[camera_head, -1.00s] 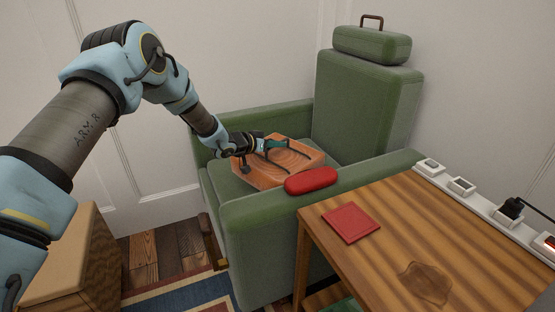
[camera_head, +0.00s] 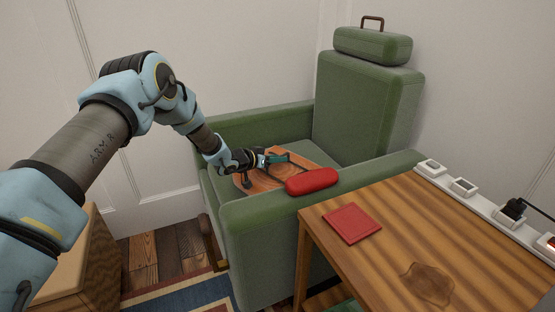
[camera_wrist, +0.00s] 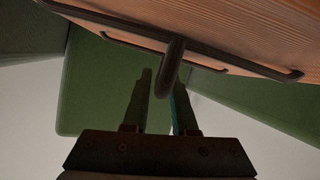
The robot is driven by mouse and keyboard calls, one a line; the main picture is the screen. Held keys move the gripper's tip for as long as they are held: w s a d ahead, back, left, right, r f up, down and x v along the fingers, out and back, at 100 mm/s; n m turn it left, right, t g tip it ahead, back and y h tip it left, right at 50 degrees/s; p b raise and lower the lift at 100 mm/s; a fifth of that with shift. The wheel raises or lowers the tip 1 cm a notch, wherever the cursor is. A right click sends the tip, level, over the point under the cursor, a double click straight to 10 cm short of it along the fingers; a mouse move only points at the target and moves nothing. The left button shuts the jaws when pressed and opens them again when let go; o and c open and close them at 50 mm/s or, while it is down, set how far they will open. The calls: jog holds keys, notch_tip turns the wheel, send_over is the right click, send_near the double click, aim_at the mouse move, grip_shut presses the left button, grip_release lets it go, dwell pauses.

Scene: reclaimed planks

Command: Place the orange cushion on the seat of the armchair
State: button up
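The orange cushion (camera_head: 262,179) has a wood-grain look and dark strap-like handles. It is low over the green seat (camera_head: 224,190) of the armchair (camera_head: 365,105), between the armrests; the near armrest and a red case hide part of it. I cannot tell whether it fully touches the seat. My gripper (camera_head: 276,159) is at the cushion's top. In the wrist view my gripper's fingers (camera_wrist: 160,98) stand either side of a dark handle (camera_wrist: 173,62), with the cushion's wood-grain face (camera_wrist: 235,28) above. It appears shut on that handle.
A red rounded case (camera_head: 312,180) lies on the near armrest. A wooden table (camera_head: 385,245) with a red square (camera_head: 353,223) and a power strip (camera_head: 490,208) stands at right. A green case (camera_head: 372,46) tops the backrest. A wooden box (camera_head: 80,265) is at lower left.

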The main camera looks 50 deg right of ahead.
jog(key=shift+o, duration=1.2)
jog(key=shift+r, duration=0.1)
jog(key=shift+a+r, duration=0.15)
jog(key=shift+r, duration=0.05)
jog(key=v, duration=1.1)
jog(key=shift+a+r+p, duration=0.1)
jog(key=shift+a+p, duration=0.2)
jog(key=shift+p, duration=0.1)
jog(key=shift+w, duration=0.1)
